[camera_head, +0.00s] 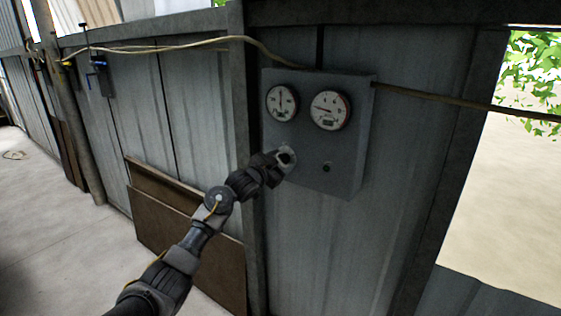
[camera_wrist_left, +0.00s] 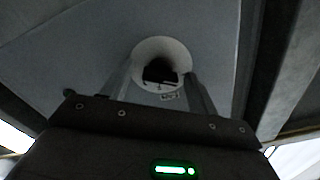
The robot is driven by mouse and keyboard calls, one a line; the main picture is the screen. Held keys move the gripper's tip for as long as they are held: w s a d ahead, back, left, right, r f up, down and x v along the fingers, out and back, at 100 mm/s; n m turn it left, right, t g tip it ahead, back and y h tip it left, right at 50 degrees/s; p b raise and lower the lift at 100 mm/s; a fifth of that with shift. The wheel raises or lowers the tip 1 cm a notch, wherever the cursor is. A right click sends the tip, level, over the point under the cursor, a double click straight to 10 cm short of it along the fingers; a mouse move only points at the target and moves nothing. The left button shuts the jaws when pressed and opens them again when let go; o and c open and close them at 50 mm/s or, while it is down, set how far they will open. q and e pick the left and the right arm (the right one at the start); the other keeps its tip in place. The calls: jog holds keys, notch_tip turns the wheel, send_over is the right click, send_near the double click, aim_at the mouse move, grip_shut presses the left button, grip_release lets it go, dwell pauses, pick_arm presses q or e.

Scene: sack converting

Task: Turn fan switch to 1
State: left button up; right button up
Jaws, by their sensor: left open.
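A grey control box (camera_head: 342,170) with two round dials is fixed on the metal wall. A rotary switch with a dark knob and a pale round plate (camera_head: 290,157) sits at its lower left, partly hidden by my gripper. My left gripper (camera_head: 282,158) is at this switch. In the left wrist view the round pale plate with the dark knob (camera_wrist_left: 160,71) lies between the fingers of my open left gripper (camera_wrist_left: 161,85). I cannot tell whether the fingers touch the knob. A small label is below the knob. My right gripper is not in view.
The left dial (camera_head: 282,103) and right dial (camera_head: 330,110) are above the switch. A small dark knob (camera_head: 326,168) is on the box to the right. A yellowish cable (camera_head: 200,42) runs along the wall. Brown boards (camera_head: 185,220) lean against the wall at lower left.

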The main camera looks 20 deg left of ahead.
pick_arm(q)
jog(key=c, duration=1)
jog(key=shift+m+b, duration=2.5)
jog(key=shift+m, duration=1.3)
jog(key=o, duration=1)
jog(key=shift+s, duration=0.15)
